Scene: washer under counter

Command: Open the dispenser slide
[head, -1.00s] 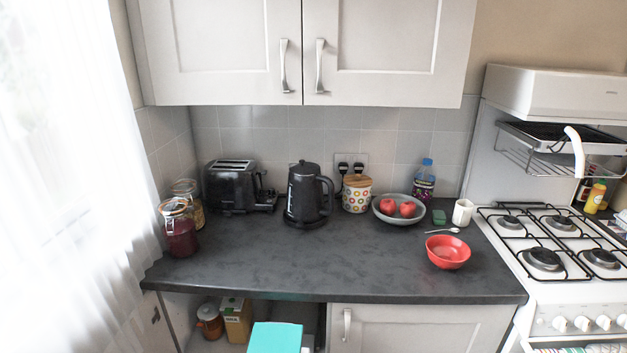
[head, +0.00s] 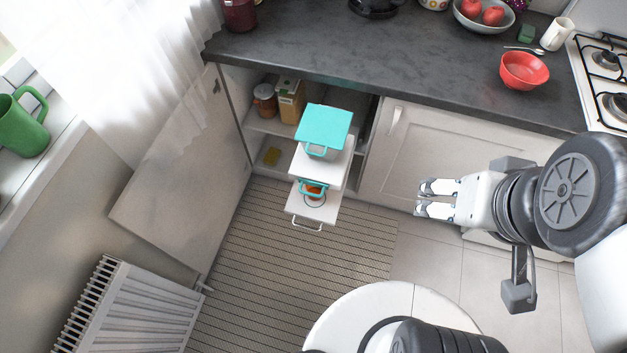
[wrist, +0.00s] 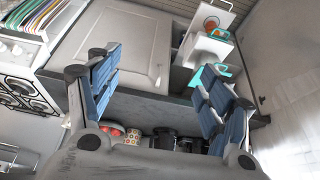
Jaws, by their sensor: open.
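A white slide-out unit with a front handle (head: 308,226) stands out from the open cupboard under the counter. An orange item with a turquoise edge (head: 313,189) sits in its lower part. Above and behind is a container with a turquoise lid (head: 324,126). I cannot tell for sure which part is the dispenser slide. My gripper (head: 421,198) is open and empty, right of the unit and apart from it, in front of the closed cupboard door. The wrist view also shows the white unit (wrist: 207,52), upside down, beyond the open fingers.
The open cupboard door (head: 185,165) stands at the left, near a radiator (head: 130,310). The closed door (head: 455,150) is behind my gripper. The dark counter (head: 400,75) overhangs the cupboard. A ribbed mat (head: 270,260) covers the open floor in front.

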